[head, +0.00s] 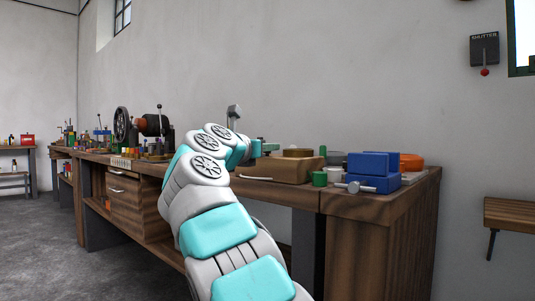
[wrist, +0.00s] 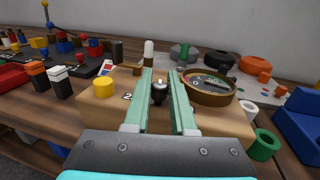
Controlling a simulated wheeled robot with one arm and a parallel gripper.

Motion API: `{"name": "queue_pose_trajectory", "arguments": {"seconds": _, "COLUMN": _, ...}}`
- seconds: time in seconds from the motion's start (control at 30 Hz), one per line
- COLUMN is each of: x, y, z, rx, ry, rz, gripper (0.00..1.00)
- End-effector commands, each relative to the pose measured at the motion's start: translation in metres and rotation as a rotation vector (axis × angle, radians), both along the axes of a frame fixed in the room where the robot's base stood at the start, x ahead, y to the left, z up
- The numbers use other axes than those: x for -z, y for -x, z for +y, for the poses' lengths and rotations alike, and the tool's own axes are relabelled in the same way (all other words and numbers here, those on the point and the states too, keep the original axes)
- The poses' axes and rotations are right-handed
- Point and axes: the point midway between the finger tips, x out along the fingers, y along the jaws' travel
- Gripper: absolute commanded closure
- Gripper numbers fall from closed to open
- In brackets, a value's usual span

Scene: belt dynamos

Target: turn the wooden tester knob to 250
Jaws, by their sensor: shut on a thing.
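The wooden tester (wrist: 215,118) is a tan box on the bench; it also shows in the head view (head: 275,168). A round brass-rimmed meter (wrist: 209,88) sits on its right side in the wrist view. A small dark knob (wrist: 159,92) stands on its top, between the pale green fingers of my gripper (wrist: 160,82). My gripper is shut on the knob. A printed label (wrist: 127,97) beginning with "2" shows left of the fingers; the rest is hidden. I cannot read the knob's setting. In the head view my arm hides the knob.
A yellow cylinder (wrist: 102,86) stands on the tester's left side. A green ring (wrist: 264,145) and blue blocks (wrist: 300,125) are close on the right. Orange-topped and white-topped posts (wrist: 59,81) stand on the left. A dynamo (head: 152,125) is further left on the bench.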

Motion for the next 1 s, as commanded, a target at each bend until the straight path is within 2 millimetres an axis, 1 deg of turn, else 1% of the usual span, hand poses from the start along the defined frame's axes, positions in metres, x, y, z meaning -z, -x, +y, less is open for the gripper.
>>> {"name": "queue_pose_trajectory", "arguments": {"seconds": 0.07, "x": 0.0022, "y": 0.0015, "z": 0.0001, "rx": -0.032, "ry": -0.001, "rz": 0.002, "gripper": 1.0}}
{"name": "queue_pose_trajectory", "arguments": {"seconds": 0.43, "x": 0.0008, "y": 0.0009, "z": 0.0003, "rx": -0.211, "ry": -0.002, "rz": 0.005, "gripper": 1.0}}
{"name": "queue_pose_trajectory", "arguments": {"seconds": 1.0, "x": -0.0054, "y": 0.0015, "z": 0.0014, "rx": -0.571, "ry": -0.003, "rz": 0.0, "gripper": 1.0}}
